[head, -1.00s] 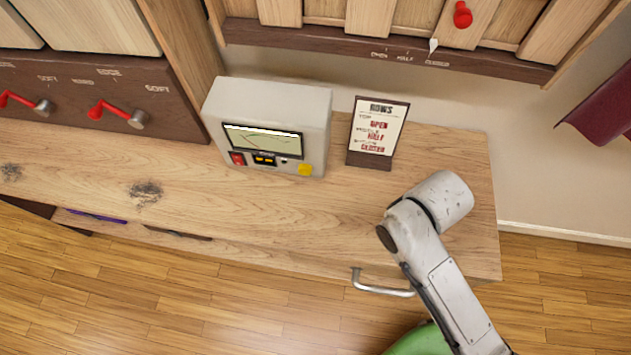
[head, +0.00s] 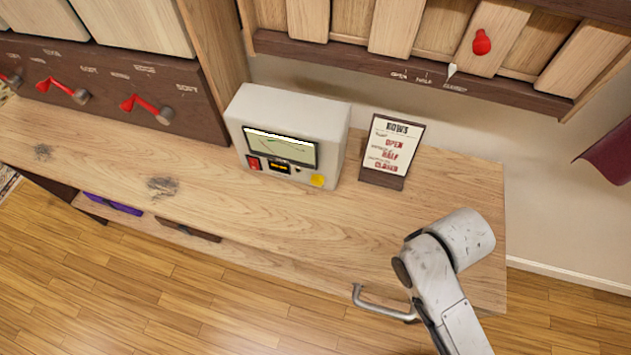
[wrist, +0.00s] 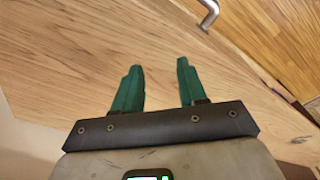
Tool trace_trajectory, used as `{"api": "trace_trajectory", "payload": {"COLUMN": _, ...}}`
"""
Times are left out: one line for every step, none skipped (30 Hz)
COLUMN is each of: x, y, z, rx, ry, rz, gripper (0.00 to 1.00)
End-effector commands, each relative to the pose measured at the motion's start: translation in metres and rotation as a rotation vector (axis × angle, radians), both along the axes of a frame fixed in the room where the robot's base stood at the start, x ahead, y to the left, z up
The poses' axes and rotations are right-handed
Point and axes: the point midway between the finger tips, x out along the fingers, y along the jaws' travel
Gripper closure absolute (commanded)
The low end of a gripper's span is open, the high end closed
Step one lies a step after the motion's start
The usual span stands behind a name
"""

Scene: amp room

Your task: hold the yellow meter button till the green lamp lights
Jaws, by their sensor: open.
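The meter (head: 291,130) is a white box on the wooden bench in the head view. Its front has a dark-framed screen with a curve, a red switch (head: 253,163), a small amber display, and the yellow button (head: 317,181) at lower right. I cannot make out a lit green lamp on it. My gripper (wrist: 158,80) shows in the wrist view with two green fingers apart and nothing between them, over bare wood. In the head view my arm is at the right, apart from the meter; the fingers are hidden there. The wrist view does not show the meter.
A sign card headed ROWS (head: 392,148) stands on the bench right of the meter. A metal handle (head: 380,306) sticks out from the bench front. Red levers (head: 146,108) are on the left panel. The bench (head: 250,218) is clear before the meter.

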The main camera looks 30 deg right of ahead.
Motion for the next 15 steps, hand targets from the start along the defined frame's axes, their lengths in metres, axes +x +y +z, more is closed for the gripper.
{"api": "trace_trajectory", "payload": {"x": 0.0000, "y": 0.0000, "z": 0.0000, "rx": 0.000, "ry": 0.000, "rz": 0.000, "gripper": 0.64}}
{"api": "trace_trajectory", "payload": {"x": 0.0000, "y": 0.0000, "z": 0.0000, "rx": 0.000, "ry": 0.000, "rz": 0.000, "gripper": 0.67}}
{"api": "trace_trajectory", "payload": {"x": 0.0000, "y": 0.0000, "z": 0.0000, "rx": 0.000, "ry": 0.000, "rz": 0.000, "gripper": 0.70}}
{"api": "trace_trajectory", "payload": {"x": 0.0000, "y": 0.0000, "z": 0.0000, "rx": 0.000, "ry": 0.000, "rz": 0.000, "gripper": 0.73}}
{"api": "trace_trajectory", "payload": {"x": 0.0000, "y": 0.0000, "z": 0.0000, "rx": 0.000, "ry": 0.000, "rz": 0.000, "gripper": 0.76}}
{"api": "trace_trajectory", "payload": {"x": 0.0000, "y": 0.0000, "z": 0.0000, "rx": 0.000, "ry": 0.000, "rz": 0.000, "gripper": 0.80}}
{"api": "trace_trajectory", "payload": {"x": 0.0000, "y": 0.0000, "z": 0.0000, "rx": 0.000, "ry": 0.000, "rz": 0.000, "gripper": 0.83}}
{"api": "trace_trajectory", "payload": {"x": 0.0000, "y": 0.0000, "z": 0.0000, "rx": 0.000, "ry": 0.000, "rz": 0.000, "gripper": 0.86}}
{"api": "trace_trajectory", "payload": {"x": 0.0000, "y": 0.0000, "z": 0.0000, "rx": 0.000, "ry": 0.000, "rz": 0.000, "gripper": 0.90}}
{"api": "trace_trajectory", "payload": {"x": 0.0000, "y": 0.0000, "z": 0.0000, "rx": 0.000, "ry": 0.000, "rz": 0.000, "gripper": 0.92}}
{"api": "trace_trajectory", "payload": {"x": 0.0000, "y": 0.0000, "z": 0.0000, "rx": 0.000, "ry": 0.000, "rz": 0.000, "gripper": 0.95}}
{"api": "trace_trajectory", "payload": {"x": 0.0000, "y": 0.0000, "z": 0.0000, "rx": 0.000, "ry": 0.000, "rz": 0.000, "gripper": 0.99}}
{"api": "trace_trajectory", "payload": {"x": 0.0000, "y": 0.0000, "z": 0.0000, "rx": 0.000, "ry": 0.000, "rz": 0.000, "gripper": 1.00}}
{"api": "trace_trajectory", "payload": {"x": 0.0000, "y": 0.0000, "z": 0.0000, "rx": 0.000, "ry": 0.000, "rz": 0.000, "gripper": 1.00}}
{"api": "trace_trajectory", "payload": {"x": 0.0000, "y": 0.0000, "z": 0.0000, "rx": 0.000, "ry": 0.000, "rz": 0.000, "gripper": 1.00}}
